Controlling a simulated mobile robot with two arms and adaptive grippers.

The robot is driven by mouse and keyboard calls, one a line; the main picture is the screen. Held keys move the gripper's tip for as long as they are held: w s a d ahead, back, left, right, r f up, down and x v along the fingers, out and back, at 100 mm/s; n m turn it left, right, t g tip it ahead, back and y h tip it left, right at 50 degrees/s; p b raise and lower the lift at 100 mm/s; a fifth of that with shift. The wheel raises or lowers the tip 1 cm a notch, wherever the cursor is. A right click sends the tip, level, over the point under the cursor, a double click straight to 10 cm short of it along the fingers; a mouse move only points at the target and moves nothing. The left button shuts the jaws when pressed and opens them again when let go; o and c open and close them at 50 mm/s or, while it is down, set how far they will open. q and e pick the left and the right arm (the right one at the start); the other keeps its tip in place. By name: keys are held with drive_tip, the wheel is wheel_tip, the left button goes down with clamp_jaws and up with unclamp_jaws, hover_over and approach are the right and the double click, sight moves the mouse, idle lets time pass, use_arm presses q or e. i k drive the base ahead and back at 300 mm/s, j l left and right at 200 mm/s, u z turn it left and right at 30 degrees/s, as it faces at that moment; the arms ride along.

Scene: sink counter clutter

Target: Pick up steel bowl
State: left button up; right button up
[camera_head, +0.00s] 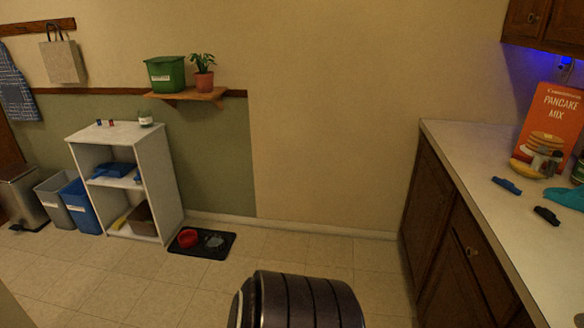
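A grey, shiny bowl-like thing (213,241), which looks like the steel bowl, sits on a black mat (217,254) on the floor, right of the white shelf. It is small and dim, so its exact shape is hard to tell. A red bowl (188,238) stands just left of it on the same mat. Neither of my grippers is in view.
A white shelf unit (148,165) stands left of the mat, with a blue bin (81,206) and grey bin (54,198) beyond. A counter (500,215) with a pancake mix box (551,122) fills the right side.

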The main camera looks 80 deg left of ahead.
sight(214, 243)
drive_tip(key=u, duration=3.4)
drive_tip(key=i+l, duration=0.25)
drive_tip(key=i, duration=0.2)
drive_tip(key=i+l+z, duration=0.15)
drive_tip(key=i, duration=0.3)
drive_tip(key=i+l, duration=0.3)
drive_tip(key=i, duration=0.15)
drive_tip(key=z, duration=0.05)
